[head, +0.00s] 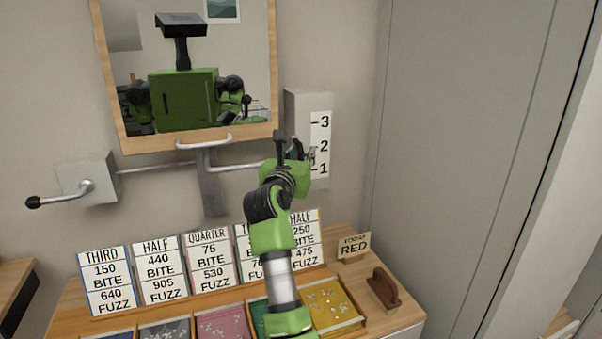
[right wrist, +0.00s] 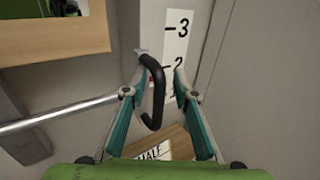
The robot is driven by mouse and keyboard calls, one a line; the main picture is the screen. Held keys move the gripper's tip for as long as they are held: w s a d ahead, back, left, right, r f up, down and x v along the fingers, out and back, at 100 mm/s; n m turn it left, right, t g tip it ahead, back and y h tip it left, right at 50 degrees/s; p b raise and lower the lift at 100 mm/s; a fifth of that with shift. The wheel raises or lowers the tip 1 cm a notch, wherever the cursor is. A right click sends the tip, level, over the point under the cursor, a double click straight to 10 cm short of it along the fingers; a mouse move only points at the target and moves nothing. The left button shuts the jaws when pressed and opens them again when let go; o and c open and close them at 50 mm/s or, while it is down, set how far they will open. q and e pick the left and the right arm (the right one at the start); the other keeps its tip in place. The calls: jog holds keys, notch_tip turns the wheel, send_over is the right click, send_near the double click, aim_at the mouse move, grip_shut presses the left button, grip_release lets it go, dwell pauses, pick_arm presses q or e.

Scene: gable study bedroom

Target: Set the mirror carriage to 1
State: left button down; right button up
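The wood-framed mirror (head: 187,75) hangs on the wall, with a pale handle (head: 204,143) at its lower edge. A metal rod (head: 235,167) runs from below the mirror to the numbered scale (head: 320,143), marked 3, 2, 1 downwards. A black hooked lever (head: 279,147) stands at the rod's right end; it also shows in the right wrist view (right wrist: 157,78). My right gripper (head: 303,153) is in front of the scale. In the right wrist view its fingers (right wrist: 154,92) are apart, with the hook between them; contact is unclear. The exact carriage setting is hidden. My left gripper shows only in reflection.
A crank with a black knob (head: 34,202) sits at the left. Below are several number cards (head: 161,270), coloured trays (head: 330,305), a "RED" sign (head: 354,245) and a brown wooden block (head: 382,288). A grey panel (head: 450,130) stands at the right.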

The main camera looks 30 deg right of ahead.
jog(key=shift+r, duration=0.65)
